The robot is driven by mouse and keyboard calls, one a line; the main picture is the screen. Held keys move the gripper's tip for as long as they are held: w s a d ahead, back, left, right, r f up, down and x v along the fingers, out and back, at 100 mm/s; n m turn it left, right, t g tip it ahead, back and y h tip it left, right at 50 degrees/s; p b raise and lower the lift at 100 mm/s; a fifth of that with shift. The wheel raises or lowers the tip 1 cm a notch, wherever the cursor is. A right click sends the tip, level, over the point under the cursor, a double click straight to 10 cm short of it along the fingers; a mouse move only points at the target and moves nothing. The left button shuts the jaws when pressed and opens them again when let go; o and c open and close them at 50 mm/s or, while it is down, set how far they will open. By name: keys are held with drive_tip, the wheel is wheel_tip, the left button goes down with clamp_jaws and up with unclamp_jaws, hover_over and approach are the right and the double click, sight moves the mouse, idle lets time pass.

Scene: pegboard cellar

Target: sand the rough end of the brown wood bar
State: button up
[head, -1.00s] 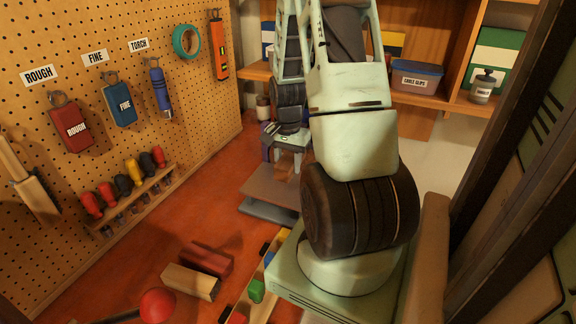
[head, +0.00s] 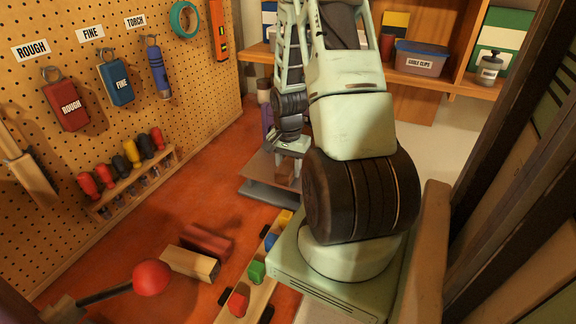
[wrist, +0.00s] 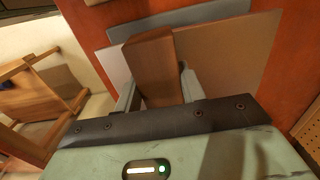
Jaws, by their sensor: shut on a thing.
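My gripper (wrist: 156,88) is shut on the brown wood bar (wrist: 153,55), with one finger on each side of it in the wrist view. The bar's far end lies over a flat brown plate (wrist: 235,62) with a grey edge; I cannot tell whether they touch. In the head view my gripper (head: 291,147) is low over this plate (head: 262,167), and the bar is mostly hidden. A red block marked ROUGH (head: 66,106) and a blue block marked FINE (head: 117,84) hang on the pegboard.
A red-brown block (head: 207,239) and a pale wood block (head: 189,263) lie on the red surface. A rail with coloured pieces (head: 250,296) is near the front. A red ball-ended lever (head: 151,278) stands at front left. A tool rack (head: 135,184) juts from the pegboard.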

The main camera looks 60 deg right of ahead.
drive_tip(key=shift+w+d+f, duration=0.1)
drive_tip(key=shift+d+f, duration=0.25)
drive_tip(key=shift+d, duration=0.35)
drive_tip(key=shift+w+d+p, duration=0.1)
drive_tip(key=shift+d+p, duration=0.25)
drive_tip(key=shift+d, duration=1.25)
drive_tip(key=shift+s+d, duration=0.1)
drive_tip(key=shift+s, duration=0.3)
drive_tip(key=shift+s, duration=0.2)
drive_tip(key=shift+w, duration=0.45)
idle(0.8)
drive_tip(key=shift+s+a, duration=0.2)
drive_tip(key=shift+a, duration=1.9)
wheel_tip(320, 180, up, 9)
drive_tip(key=p, duration=0.7)
